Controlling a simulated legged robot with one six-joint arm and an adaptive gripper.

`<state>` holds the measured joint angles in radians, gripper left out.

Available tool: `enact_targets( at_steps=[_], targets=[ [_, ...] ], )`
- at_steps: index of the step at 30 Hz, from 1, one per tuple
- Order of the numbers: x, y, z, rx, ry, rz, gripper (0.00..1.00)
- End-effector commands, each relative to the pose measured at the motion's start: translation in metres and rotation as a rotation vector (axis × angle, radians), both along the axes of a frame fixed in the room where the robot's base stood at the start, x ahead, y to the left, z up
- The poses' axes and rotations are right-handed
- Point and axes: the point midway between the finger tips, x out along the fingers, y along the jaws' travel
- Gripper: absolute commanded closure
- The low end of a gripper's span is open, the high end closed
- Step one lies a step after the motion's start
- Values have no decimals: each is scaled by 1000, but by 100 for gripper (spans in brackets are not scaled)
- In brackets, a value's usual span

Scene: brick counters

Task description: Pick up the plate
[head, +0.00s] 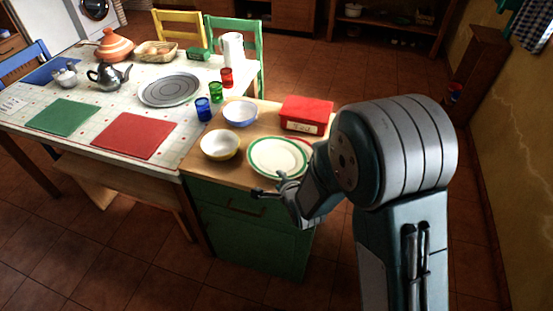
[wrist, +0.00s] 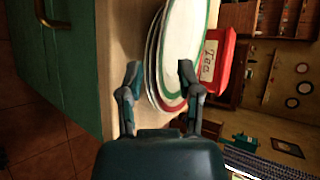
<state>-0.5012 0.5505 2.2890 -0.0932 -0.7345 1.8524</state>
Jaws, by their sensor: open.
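A white plate with a green rim (head: 277,156) lies on the wooden top of the green cabinet, near its front edge. It is the top of a small stack; a red-rimmed plate shows beneath it in the wrist view. The green-rimmed plate (wrist: 184,45) also shows in the wrist view, ahead of my gripper (wrist: 159,75). My gripper is open, with one finger on each side of the near edge of the stack in that picture. I cannot tell whether the fingers touch the plates. In the head view my gripper (head: 268,186) is at the front of the plate.
A red tea box (head: 306,114) stands behind the plate. A yellow bowl (head: 220,145) and a blue bowl (head: 240,113) are to its left. The green cabinet (head: 245,228) is below. The dining table (head: 90,98) with several dishes adjoins at the left.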

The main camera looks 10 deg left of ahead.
Motion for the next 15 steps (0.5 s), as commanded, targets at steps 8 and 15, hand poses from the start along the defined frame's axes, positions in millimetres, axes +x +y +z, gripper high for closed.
enact_targets(
  at_steps=[8, 15],
  targets=[
    [21, 14, -15, 0, 0, 0, 55],
    [21, 14, -15, 0, 0, 0, 72]
  ],
)
